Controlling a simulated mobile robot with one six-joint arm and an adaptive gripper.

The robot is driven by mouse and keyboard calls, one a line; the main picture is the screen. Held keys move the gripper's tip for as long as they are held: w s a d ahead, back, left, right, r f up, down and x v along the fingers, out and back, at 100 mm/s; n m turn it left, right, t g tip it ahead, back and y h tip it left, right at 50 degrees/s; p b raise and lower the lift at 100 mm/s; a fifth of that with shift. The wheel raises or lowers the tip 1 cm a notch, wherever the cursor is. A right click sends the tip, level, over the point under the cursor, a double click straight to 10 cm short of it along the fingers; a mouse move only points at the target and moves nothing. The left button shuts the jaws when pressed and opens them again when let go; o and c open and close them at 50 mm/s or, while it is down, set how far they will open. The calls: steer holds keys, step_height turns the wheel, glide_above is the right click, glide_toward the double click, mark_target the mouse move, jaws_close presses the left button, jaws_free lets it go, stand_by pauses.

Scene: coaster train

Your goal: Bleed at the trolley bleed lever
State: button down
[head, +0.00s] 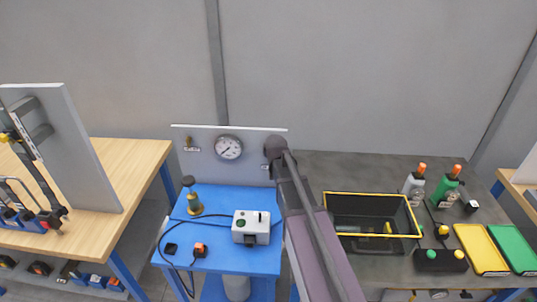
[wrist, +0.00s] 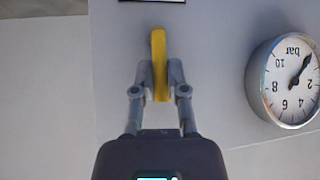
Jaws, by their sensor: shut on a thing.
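The yellow bleed lever (wrist: 158,42) stands out from the pale panel in the wrist view. My gripper (wrist: 161,75) has one finger on each side of it and is shut on it. In the head view my arm's end covers that part of the trolley panel (head: 205,166), so the lever is hidden there. The blue trolley (head: 212,259) carries this panel at its back. A round pressure gauge (head: 229,147) sits left of my arm's end. It shows upside down in the wrist view (wrist: 291,83), its needle near the low end, below 2 bar.
A wooden bench (head: 140,165) stands left. A dark bench right holds a yellow-rimmed black bin (head: 372,236), bottles (head: 445,188) and trays (head: 482,249).

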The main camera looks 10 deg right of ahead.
steer(key=shift+s, duration=0.1)
steer(key=c, duration=0.7)
jaws_free()
steer(key=shift+o, duration=0.2)
steer(key=shift+a, duration=0.1)
